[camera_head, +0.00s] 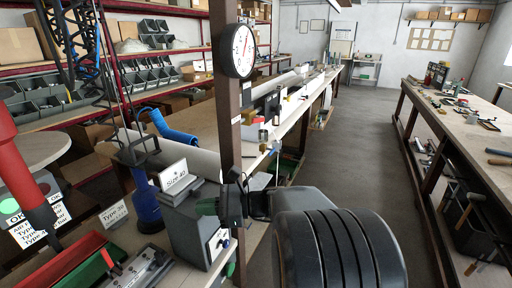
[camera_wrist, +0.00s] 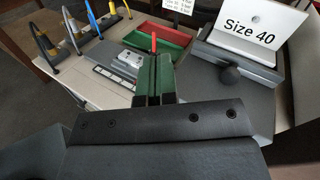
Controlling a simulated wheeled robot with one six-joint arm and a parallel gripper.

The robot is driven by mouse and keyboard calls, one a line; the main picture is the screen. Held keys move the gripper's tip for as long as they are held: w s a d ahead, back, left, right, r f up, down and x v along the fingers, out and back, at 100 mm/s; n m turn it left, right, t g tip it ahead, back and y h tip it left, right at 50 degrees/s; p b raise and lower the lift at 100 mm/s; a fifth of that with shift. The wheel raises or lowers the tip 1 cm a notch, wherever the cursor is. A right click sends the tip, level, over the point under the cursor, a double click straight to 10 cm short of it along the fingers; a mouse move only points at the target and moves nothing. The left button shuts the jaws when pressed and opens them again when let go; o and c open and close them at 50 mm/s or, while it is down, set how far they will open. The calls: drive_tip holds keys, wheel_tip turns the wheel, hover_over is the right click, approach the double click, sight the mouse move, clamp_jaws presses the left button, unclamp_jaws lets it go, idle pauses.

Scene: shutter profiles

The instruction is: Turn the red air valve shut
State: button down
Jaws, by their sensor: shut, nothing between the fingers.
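My gripper (camera_wrist: 153,58) shows in the wrist view with its two green-padded fingers together and nothing between them. A small upright red lever (camera_wrist: 154,40) stands just beyond the fingertips, in line with them; I cannot tell if they touch it. It looks like the red valve handle, but its body is hidden behind the fingers. In the head view a small red piece (camera_head: 107,257) sits by the bench fixture at lower left, perhaps the same lever.
The grey Size 40 block (camera_head: 190,225) with its white sign stands near my gripper. Red and green trays (camera_wrist: 165,38) lie behind the lever. A thick red column (camera_head: 22,170) stands at far left.

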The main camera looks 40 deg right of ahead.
drive_tip(key=w+d+m+t+h+b, duration=0.1)
drive_tip(key=w+d+m+t+b, duration=0.1)
drive_tip(key=d+m+t, duration=0.7)
drive_tip(key=m+t+h+p, duration=0.1)
drive_tip(key=m+t+h, duration=0.6)
drive_tip(key=h, duration=0.1)
approach(254, 119)
drive_tip(key=w+a, duration=0.2)
drive_tip(key=w, duration=0.4)
drive_tip(key=shift+w+d+r+p, duration=0.1)
drive_tip(key=shift+d+r+p, duration=0.1)
drive_tip(key=shift+r, duration=0.4)
drive_tip(key=shift+w+d+r+p, duration=0.1)
drive_tip(key=shift+r+p, duration=0.05)
drive_tip(key=shift+r, duration=0.45)
drive_tip(key=shift+t, duration=0.3)
